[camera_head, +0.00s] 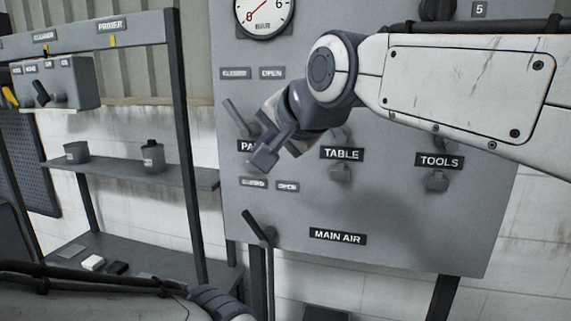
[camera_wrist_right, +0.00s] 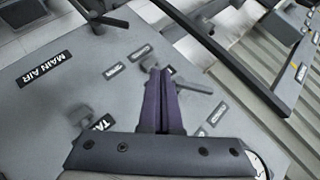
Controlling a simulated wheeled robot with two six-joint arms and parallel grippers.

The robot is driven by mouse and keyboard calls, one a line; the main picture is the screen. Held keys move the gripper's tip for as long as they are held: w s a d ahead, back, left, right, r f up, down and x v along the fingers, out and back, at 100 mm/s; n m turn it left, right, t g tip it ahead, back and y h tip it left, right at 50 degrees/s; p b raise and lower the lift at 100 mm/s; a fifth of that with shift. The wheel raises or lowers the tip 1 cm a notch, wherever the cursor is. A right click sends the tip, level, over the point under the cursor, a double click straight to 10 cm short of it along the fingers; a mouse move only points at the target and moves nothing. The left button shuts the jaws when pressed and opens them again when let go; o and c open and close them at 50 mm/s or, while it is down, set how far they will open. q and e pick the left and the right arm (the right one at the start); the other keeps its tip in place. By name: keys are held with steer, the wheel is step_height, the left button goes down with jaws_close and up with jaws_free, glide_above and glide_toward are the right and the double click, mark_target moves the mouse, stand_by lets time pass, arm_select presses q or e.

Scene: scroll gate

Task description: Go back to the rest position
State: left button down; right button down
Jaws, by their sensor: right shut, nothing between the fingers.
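My right gripper (camera_head: 262,157) is in front of the grey valve panel (camera_head: 380,245), over the partly hidden label that begins "PA". In the right wrist view its two fingers (camera_wrist_right: 157,80) are together with nothing between them. A lever (camera_head: 237,118) stands tilted just left of the gripper; it also shows in the right wrist view (camera_wrist_right: 195,87). I cannot tell whether the gripper touches it. My left arm shows only as a dark-topped link at the bottom left of the head view, and its gripper is out of the picture.
The panel has a MAIN AIR lever (camera_head: 259,229) low on the left, TABLE (camera_head: 342,154) and TOOLS (camera_head: 438,161) valves, and a gauge (camera_head: 264,14) on top.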

steer(key=s+d+f+n+g+h+b, duration=0.15)
steer(key=s+f, duration=0.25)
steer(key=f, duration=0.4)
steer(key=s+f+n+g, duration=0.3)
steer(key=s+f, duration=0.1)
steer(key=f, duration=0.4)
steer(key=s+d+f+n+g+h+b, duration=0.1)
steer(key=s+f+n+g, duration=0.15)
steer(key=s+f, duration=0.4)
steer(key=s+d+f+n+g+h, duration=0.1)
steer(key=s+d+f+n, duration=0.2)
steer(key=s+f, duration=0.2)
steer(key=s+d+f+n+g+h, duration=0.1)
steer(key=s+d+f+n+g, duration=0.1)
steer(key=s+f, duration=0.3)
step_height(320, 180, down, 4)
steer(key=shift+s+d+r+n+b, duration=0.1)
steer(key=shift+s+d+n+b, duration=0.2)
steer(key=shift+d+n, duration=0.3)
steer(key=shift+h, duration=0.25)
